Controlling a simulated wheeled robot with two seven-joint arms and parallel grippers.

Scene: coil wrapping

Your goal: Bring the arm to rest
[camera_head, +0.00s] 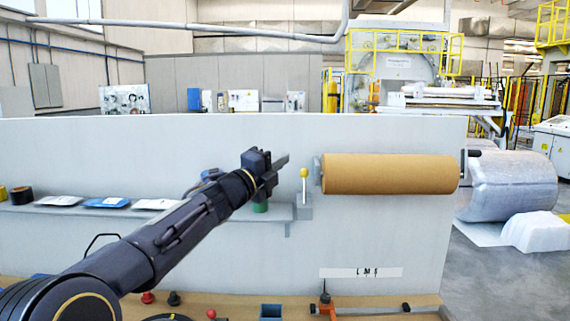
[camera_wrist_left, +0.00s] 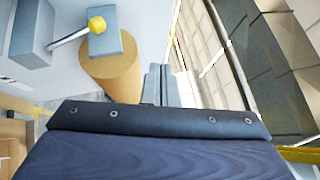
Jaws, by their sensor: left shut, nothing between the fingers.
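My left arm reaches in from the lower left in the head view, and its gripper (camera_head: 280,163) is raised in front of the pale panel. The fingers are together with nothing between them; they also show in the left wrist view (camera_wrist_left: 160,85). The gripper is left of and apart from the yellow-knobbed lever (camera_head: 304,173) and the brown roll (camera_head: 390,173). The lever's knob (camera_wrist_left: 97,25) and the roll (camera_wrist_left: 112,75) also show in the left wrist view. My right gripper is not in view.
A shelf (camera_head: 60,210) on the panel (camera_head: 400,235) holds several flat packets and a green item (camera_head: 260,207) just under the gripper. Below is a bench (camera_head: 240,307) with red and black knobs and a clamp-like tool (camera_head: 327,303). A wrapped coil (camera_head: 508,185) stands right of the panel.

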